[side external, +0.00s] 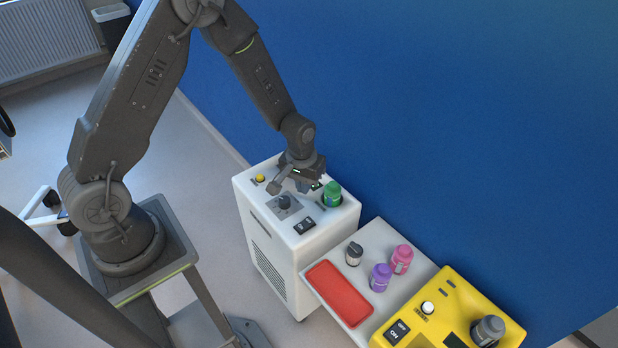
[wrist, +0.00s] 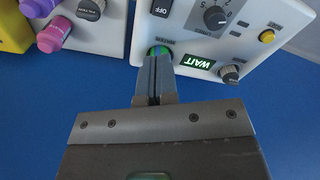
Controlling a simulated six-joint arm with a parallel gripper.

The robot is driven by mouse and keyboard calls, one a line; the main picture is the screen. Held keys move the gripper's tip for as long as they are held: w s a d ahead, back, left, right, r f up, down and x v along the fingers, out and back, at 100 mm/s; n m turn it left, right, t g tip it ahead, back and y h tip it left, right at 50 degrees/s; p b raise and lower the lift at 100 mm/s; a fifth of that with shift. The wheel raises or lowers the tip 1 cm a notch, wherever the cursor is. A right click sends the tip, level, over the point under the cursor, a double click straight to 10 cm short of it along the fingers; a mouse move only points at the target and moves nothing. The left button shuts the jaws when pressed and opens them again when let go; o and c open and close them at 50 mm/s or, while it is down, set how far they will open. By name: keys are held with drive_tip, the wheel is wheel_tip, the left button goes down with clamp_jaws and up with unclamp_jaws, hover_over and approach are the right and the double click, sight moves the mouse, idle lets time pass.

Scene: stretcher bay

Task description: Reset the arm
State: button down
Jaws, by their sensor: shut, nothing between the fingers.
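My gripper (wrist: 155,90) is shut and empty in the wrist view, its two fingers together. The white machine's panel carries a dark knob (wrist: 215,18), a yellow button (wrist: 267,36), an OFF switch (wrist: 161,8) and a lit green WAIT display (wrist: 197,62).
A yellow unit (side external: 470,303) stands at lower right. A blue wall (side external: 450,120) rises close behind the machines.

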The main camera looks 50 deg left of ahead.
drive_tip(key=s+d+r+m+t, duration=0.1)
drive_tip(key=s+r, duration=0.1)
drive_tip(key=r, duration=0.8)
drive_tip(key=s+d+r+m+t, duration=0.1)
drive_tip(key=s+r, duration=0.1)
drive_tip(key=r, duration=0.7)
drive_tip(key=s+d+r+m+t, duration=0.2)
drive_tip(key=s+r+m, duration=0.1)
drive_tip(key=s+r, duration=0.8)
drive_tip(key=s, duration=0.4)
drive_tip(key=shift+t, duration=0.4)
drive_tip(key=shift+w, duration=0.1)
